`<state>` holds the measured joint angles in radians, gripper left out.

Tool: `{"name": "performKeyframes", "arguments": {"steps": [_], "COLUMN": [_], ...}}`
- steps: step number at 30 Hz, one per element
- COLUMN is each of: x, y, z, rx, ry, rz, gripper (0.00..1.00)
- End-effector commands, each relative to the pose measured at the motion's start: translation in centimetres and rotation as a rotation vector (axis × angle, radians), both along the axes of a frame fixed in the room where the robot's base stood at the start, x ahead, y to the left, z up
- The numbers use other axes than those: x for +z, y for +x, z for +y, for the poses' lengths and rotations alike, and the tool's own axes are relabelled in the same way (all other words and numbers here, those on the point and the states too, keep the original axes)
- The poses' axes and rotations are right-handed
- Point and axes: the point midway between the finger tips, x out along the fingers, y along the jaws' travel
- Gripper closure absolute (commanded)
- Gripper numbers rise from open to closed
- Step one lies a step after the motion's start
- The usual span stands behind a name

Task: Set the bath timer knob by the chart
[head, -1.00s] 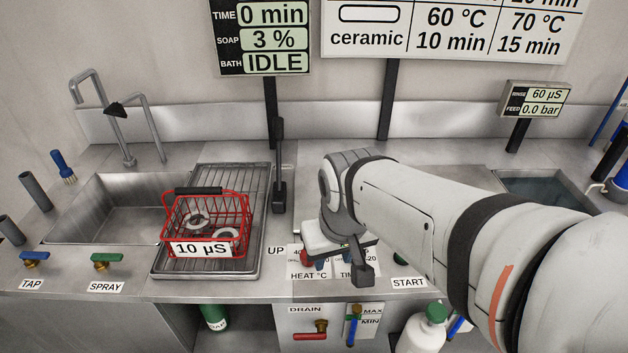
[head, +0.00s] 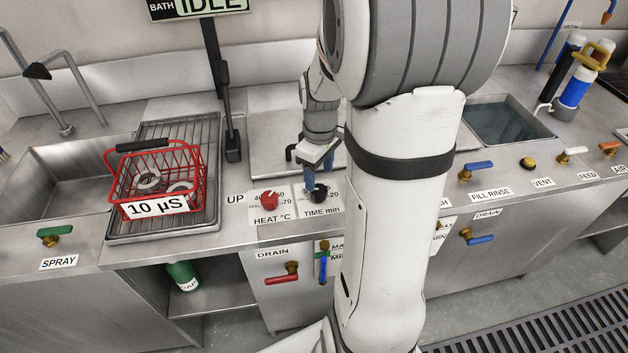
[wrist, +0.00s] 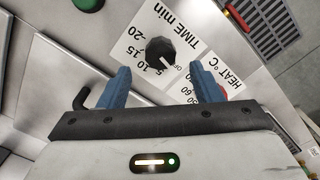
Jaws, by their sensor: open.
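The black timer knob (head: 319,192) stands on the TIME min plate (head: 322,211) at the counter's front. In the wrist view the knob (wrist: 160,52) has a white pointer mark, seemingly toward the OFF side of its scale. My gripper (head: 318,176) is above the knob, pointing down. In the wrist view my gripper (wrist: 160,75) is open, with the knob between and slightly beyond its blue fingertips, apart from both. The bath display (head: 199,8) reads IDLE, its upper lines cut off. The chart is outside the current views.
The red heat knob (head: 270,200) sits just left of the timer knob, and in the wrist view it is partly behind the right finger. A red basket (head: 155,178) labelled 10 µS holds rings on the drainer rack. Valve handles line the front.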

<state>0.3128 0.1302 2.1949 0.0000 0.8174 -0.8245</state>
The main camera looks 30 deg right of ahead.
Motion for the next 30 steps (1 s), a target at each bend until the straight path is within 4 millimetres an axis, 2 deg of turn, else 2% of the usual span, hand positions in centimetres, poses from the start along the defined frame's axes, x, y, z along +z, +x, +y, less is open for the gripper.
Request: {"name": "performKeyframes", "arguments": {"steps": [6,12,23,30], "x": [-3.7,-5.9,-6.4,-6.4], "y": [-0.1,-0.1,-0.1,-0.1], "z": [0.1,0.0,0.0,0.0], "rx": [-0.002,-0.003,-0.004,-0.005], "ry": [0.001,0.001,0.0,0.0], "rz": [0.004,0.003,-0.001,-0.001], "gripper": [0.41,0.41,0.42,0.62]}}
